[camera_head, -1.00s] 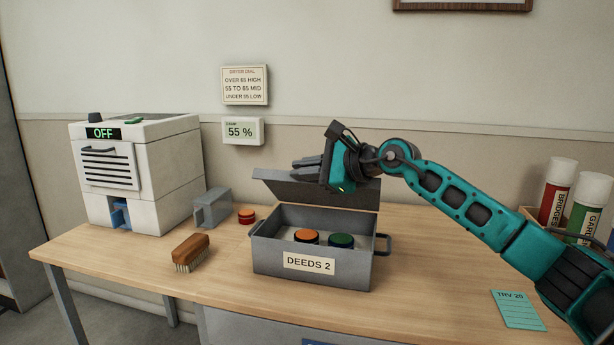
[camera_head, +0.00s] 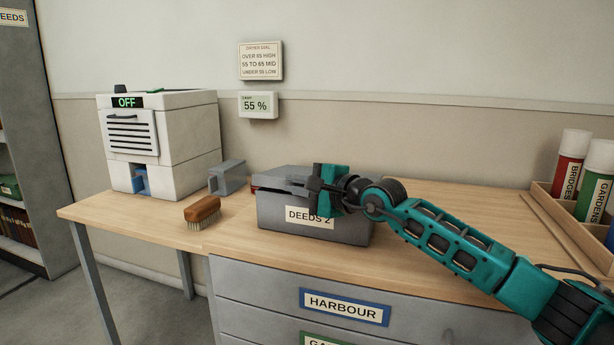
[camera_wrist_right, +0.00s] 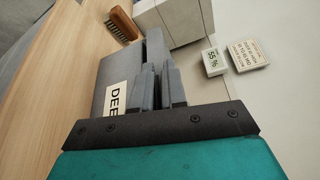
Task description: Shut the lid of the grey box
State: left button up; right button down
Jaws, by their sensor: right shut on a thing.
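The grey box (camera_head: 275,217), labelled DEEDS 2, stands on the wooden desk. The box's contents are hidden. My left gripper is out of view.
A brush (camera_head: 202,209) lies left of the box. Behind are a small grey stand (camera_head: 228,177) and a white dryer marked OFF (camera_head: 165,135). A wooden rack (camera_head: 560,215) holds tubes at the right. Drawers (camera_head: 260,290) are below the desk.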

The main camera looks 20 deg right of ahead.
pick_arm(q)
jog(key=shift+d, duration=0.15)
pick_arm(e)
jog(key=shift+f, duration=0.55)
jog(key=c, duration=1.3)
grip_release()
jog(key=shift+d+r, duration=0.1)
pick_arm(q)
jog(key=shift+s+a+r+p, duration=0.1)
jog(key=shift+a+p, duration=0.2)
jog(key=shift+p, duration=0.25)
pick_arm(e)
jog(key=v, duration=1.2)
jog(key=shift+s, duration=0.4)
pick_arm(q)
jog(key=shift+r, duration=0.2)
